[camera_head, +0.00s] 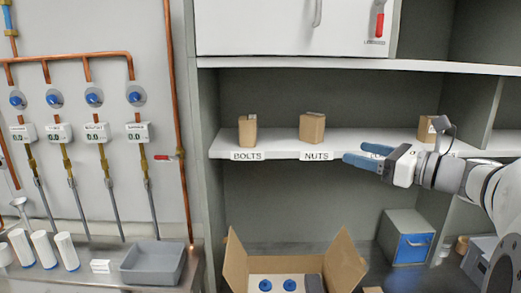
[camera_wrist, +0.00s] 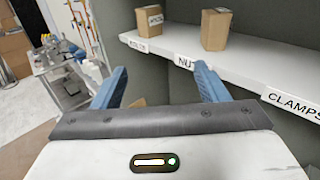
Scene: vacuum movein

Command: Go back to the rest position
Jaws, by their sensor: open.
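My gripper (camera_head: 362,156) is at the right in the head view, in front of the shelf. Its two blue fingers point left, spread apart, with nothing between them. It also shows in the wrist view (camera_wrist: 162,85), open and empty. Behind it is the white shelf (camera_head: 280,143) with labels BOLTS and NUTS; the fingers partly cover a third label. A brown box (camera_head: 248,130) stands above BOLTS, another box (camera_head: 312,127) above NUTS, and a third box (camera_head: 428,129) stands to the right behind my arm. The wrist view also shows the CLAMPS label (camera_wrist: 292,104).
An open cardboard box (camera_head: 343,262) stands below the shelf, holding white items with blue round parts. A grey drawer unit with a blue front (camera_head: 412,248) is to its right. A grey tray (camera_head: 153,263) and white cylinders (camera_head: 44,249) sit on the left counter under copper pipes.

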